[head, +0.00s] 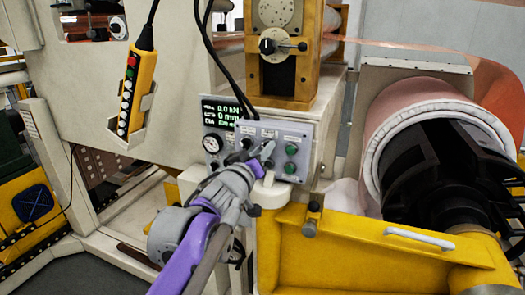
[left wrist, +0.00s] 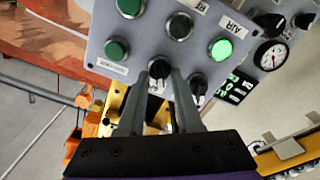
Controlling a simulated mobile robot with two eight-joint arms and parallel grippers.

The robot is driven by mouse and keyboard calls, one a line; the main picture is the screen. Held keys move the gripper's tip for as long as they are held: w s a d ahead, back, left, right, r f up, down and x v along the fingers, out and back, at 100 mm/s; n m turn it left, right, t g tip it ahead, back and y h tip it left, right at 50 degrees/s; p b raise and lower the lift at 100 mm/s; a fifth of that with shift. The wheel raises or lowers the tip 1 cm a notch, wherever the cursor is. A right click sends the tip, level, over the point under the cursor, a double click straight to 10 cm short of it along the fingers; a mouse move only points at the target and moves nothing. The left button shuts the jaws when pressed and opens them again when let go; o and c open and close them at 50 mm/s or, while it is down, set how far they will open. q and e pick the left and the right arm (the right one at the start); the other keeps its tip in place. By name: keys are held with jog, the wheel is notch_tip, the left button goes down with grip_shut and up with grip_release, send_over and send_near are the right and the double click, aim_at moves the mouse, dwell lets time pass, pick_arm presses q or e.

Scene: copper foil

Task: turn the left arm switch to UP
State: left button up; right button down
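The grey control panel (head: 275,131) stands at the middle of the head view and fills the top of the left wrist view (left wrist: 150,28). It carries several black knobs and green buttons. My left gripper (head: 262,157) reaches the panel from below. In the left wrist view its two fingers (left wrist: 159,76) are apart, with a black switch knob (left wrist: 158,68) between their tips. I cannot tell whether they touch it. Another knob (left wrist: 197,84) is partly hidden by the right-hand finger. The labels near the switches are too small or turned to read surely. My right gripper is out of view.
A round gauge (head: 211,144) and a lit display (head: 221,112) sit left of the panel. Black cables hang over it. A yellow pendant (head: 138,90) hangs at the left. A yellow guard (head: 370,250) and a foil roll (head: 400,125) stand at the right.

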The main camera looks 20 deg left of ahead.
pick_arm(q)
grip_shut()
